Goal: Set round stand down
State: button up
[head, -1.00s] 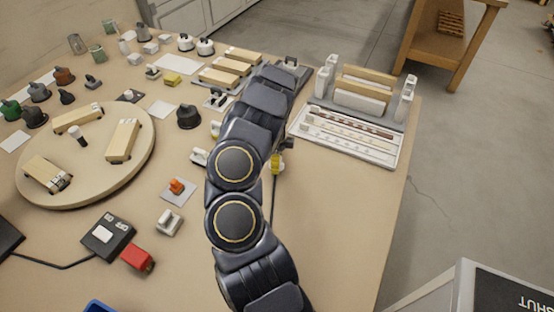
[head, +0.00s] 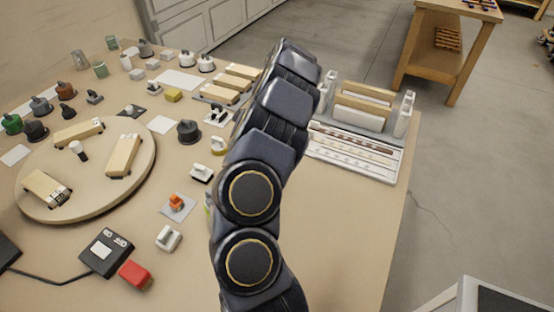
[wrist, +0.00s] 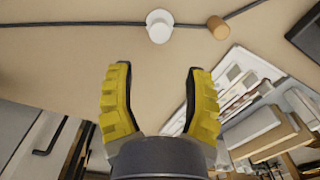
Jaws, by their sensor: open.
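My gripper (wrist: 160,70) shows in the wrist view with its two yellow ribbed fingers spread wide and nothing between them. In the head view my own arm hides it. A small white round piece with a disc-like end (wrist: 159,26) is on the tan bench beyond the fingertips, apart from them; it may be the round stand, but I cannot tell for sure. A tan wooden cylinder (wrist: 218,27) is to its right. A dark round piece with a wide base (head: 188,131) stands on the bench left of my arm in the head view.
A white rack with upright slabs and a slotted tray (head: 355,150) is right of my arm. A round wooden board (head: 100,180) with blocks is at left. Several small pieces crowd the back left. A dark cable (wrist: 90,24) crosses the bench. The front right bench is clear.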

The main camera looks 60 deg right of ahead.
jog(key=shift+r, duration=0.45)
